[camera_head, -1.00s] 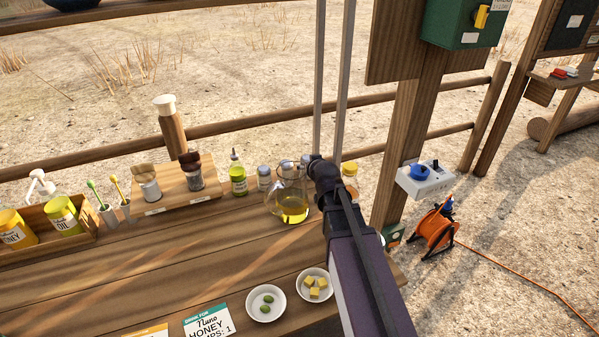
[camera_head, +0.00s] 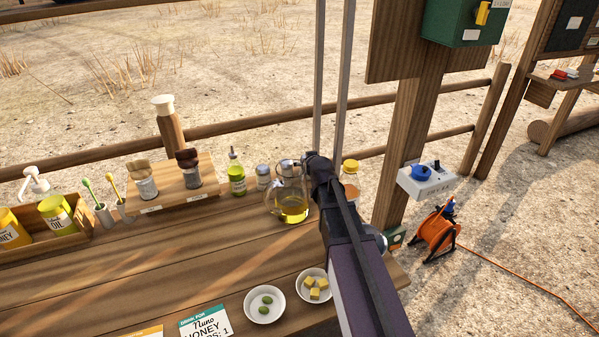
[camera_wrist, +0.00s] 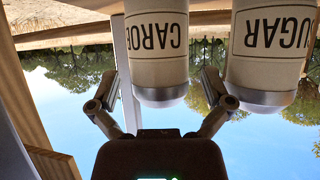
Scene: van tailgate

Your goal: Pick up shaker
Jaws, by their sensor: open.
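Two pale shakers with metal caps fill the upper part of the wrist view, which is upside down. The one marked CAROB (camera_wrist: 157,45) lies between my open fingers in the picture. The one marked SUGAR (camera_wrist: 268,45) is just to its right, partly cut off by the frame. My gripper (camera_wrist: 160,88) is open, with a finger to each side of the CAROB shaker; I see no clear contact. In the head view, small metal-capped containers stand behind the glass jug (camera_head: 290,208), their labels unreadable. My arm hides the gripper there.
The jug with yellow liquid stands close to my arm. A green oil bottle (camera_head: 237,178) and a wooden rack (camera_head: 168,190) with jars are to the left. A yellow-lidded jar (camera_head: 351,167) is right of my arm. Two small bowls (camera_head: 264,318) stand in front. A wooden post (camera_head: 408,140) rises right.

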